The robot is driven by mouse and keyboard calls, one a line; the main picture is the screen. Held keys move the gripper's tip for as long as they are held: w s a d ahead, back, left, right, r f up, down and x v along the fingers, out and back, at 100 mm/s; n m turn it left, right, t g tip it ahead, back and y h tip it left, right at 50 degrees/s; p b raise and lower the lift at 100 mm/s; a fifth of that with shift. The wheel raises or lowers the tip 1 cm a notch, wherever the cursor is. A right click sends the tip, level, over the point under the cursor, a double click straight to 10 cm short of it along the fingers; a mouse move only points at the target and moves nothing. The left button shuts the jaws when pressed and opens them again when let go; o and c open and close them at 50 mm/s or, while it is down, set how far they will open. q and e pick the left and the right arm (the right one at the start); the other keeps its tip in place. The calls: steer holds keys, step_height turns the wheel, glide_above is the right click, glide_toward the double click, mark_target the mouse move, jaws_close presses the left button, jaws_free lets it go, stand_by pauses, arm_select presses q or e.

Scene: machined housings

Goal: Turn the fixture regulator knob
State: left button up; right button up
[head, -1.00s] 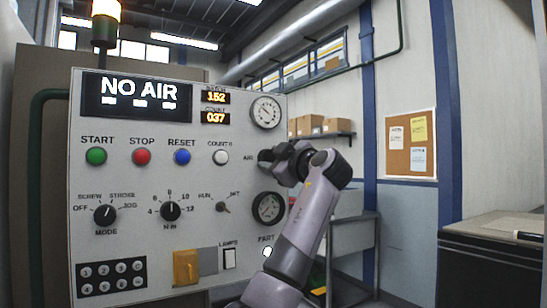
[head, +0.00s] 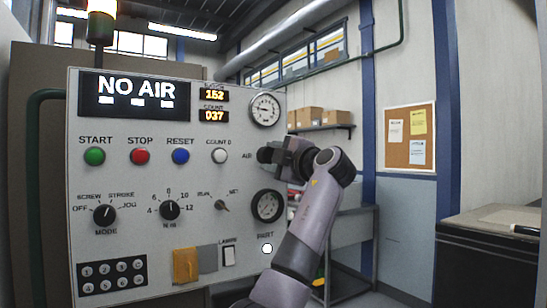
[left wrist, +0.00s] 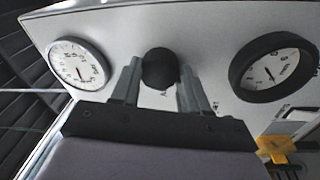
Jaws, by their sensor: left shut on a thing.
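The regulator knob is the round black knob (left wrist: 160,68) beside the AIR label on the light grey panel (head: 130,240). It shows between the two grey fingers of my left gripper (left wrist: 160,84) in the left wrist view. In the head view the black knob (head: 265,155) is at the panel's right side, partly covered by my left gripper (head: 276,156), which is shut on it. An upper dial gauge (head: 265,110) is above the knob and a black-rimmed gauge (head: 268,206) is below it. The display (head: 136,95) reads NO AIR. My right gripper is not in view.
Several coloured buttons, including a blue one (head: 180,156), and black selector knobs (head: 169,210) are left of the regulator knob. A yellow part (head: 186,266) is low on the panel. A grey cart (head: 350,250) stands behind my arm. A dark cabinet (head: 490,265) is at right.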

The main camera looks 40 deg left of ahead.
arm_select(q)
steer(key=o, duration=1.1)
steer(key=shift+c, duration=0.2)
steer(key=b+v, duration=0.2)
steer(key=v, duration=0.5)
steer(key=shift+d, duration=0.15)
steer(key=shift+s, duration=0.1)
